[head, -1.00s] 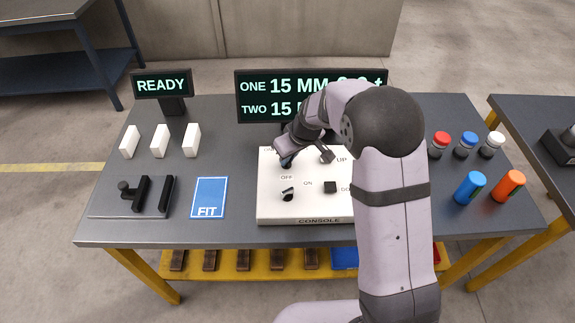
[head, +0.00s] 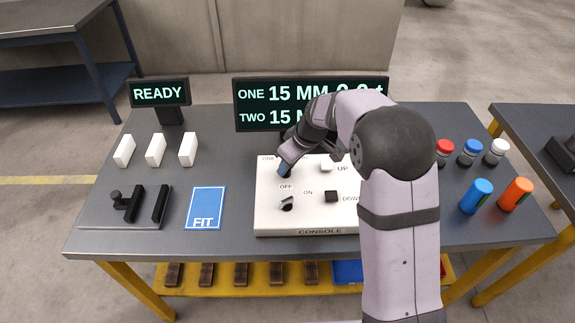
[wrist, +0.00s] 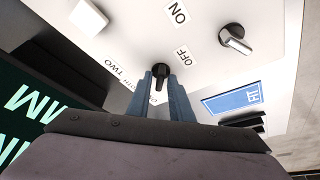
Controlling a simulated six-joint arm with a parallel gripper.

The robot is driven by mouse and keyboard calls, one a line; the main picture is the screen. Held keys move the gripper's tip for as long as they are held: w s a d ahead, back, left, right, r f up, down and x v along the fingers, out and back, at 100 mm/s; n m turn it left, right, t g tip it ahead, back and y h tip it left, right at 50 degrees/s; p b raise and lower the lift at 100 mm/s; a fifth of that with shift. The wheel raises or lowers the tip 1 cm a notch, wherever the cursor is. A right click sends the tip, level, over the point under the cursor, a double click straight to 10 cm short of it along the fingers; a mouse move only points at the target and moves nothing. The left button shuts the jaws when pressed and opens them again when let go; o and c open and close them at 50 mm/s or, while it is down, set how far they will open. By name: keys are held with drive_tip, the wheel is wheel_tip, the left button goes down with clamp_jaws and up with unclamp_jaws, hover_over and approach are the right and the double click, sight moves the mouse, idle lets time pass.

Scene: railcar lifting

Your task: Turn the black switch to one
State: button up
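The black switch (wrist: 161,70) is a small round knob with a short lever on the white console (head: 268,218). In the wrist view its lever points down toward my gripper. Printed words BOTH and TWO show beside it; another label is partly covered by a finger. My gripper (wrist: 161,85) has its two blue-grey fingers on either side of the knob, apart from each other. Whether they touch it I cannot tell. In the head view my gripper (head: 284,169) is low over the console's upper left, hiding the switch.
A second knob (wrist: 235,40) sits by the OFF and ON labels. A white button (head: 327,167) and a black button (head: 331,196) are to the right. The display (head: 262,118) stands behind the console. A blue FIT card (head: 205,207) lies to the left.

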drive_tip(key=shift+o, duration=0.3)
drive_tip(key=b+v, duration=0.1)
drive_tip(key=v, duration=0.6)
drive_tip(key=shift+r, duration=0.15)
drive_tip(key=shift+s+d, duration=0.1)
drive_tip(key=shift+s, duration=0.05)
drive_tip(key=s+d+f+m+g+h+p, duration=0.1)
drive_tip(key=s+d+m+p, duration=0.2)
drive_tip(key=s, duration=1)
drive_tip(key=s+d+f+m+g+h+p, duration=0.1)
drive_tip(key=s+d+m, duration=0.5)
drive_tip(key=s, duration=0.8)
drive_tip(key=shift+s+d+g+h+p, duration=0.15)
drive_tip(key=shift+d+g+h+p, duration=0.4)
drive_tip(key=shift+d+p, duration=0.45)
